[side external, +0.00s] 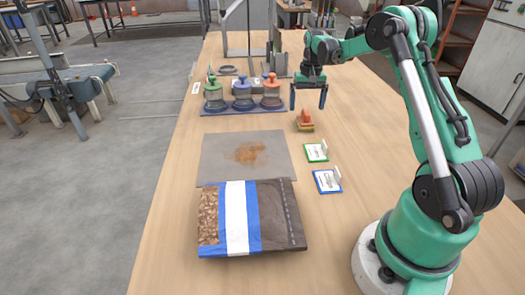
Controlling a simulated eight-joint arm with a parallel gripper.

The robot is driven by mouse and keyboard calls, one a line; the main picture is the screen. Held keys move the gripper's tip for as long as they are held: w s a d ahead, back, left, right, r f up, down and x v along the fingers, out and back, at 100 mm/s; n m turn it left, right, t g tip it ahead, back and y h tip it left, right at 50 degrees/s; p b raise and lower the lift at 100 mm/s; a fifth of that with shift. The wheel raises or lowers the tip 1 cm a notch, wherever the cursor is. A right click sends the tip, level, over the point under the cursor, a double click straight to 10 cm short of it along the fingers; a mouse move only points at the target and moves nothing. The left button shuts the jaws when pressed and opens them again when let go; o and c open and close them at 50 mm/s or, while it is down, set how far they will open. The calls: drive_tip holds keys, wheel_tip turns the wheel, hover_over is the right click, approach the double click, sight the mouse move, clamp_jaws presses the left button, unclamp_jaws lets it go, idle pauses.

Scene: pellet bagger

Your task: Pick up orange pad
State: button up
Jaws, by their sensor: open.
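The orange pad (305,117) appears to be the small orange block with a raised grip on top and a yellowish, darker underside. It rests on the wooden table, right of the jars. My gripper (308,99) points down just above and behind it in the side view, with its two dark fingers spread wide apart. Nothing shows between the fingers. The pad looks free of the fingers, though the exact height gap is hard to judge.
Jars with green, blue and orange lids stand on a tray (212,139) to the left. A grey mat (215,165) with a brown stain (250,153), a striped pellet bag (240,218), a green-edged card (316,152) and a blue-edged card (327,181) lie nearer. The table right of the pad is clear.

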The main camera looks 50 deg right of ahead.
sight(306, 111)
wheel_tip(306, 111, down, 5)
drive_tip(key=shift+r, duration=0.1)
drive_tip(key=shift+c, duration=0.2)
drive_tip(key=c, duration=1.3)
drive_tip(key=shift+c, duration=0.2)
drive_tip(key=shift+r, duration=0.1)
wheel_tip(306, 111, up, 20)
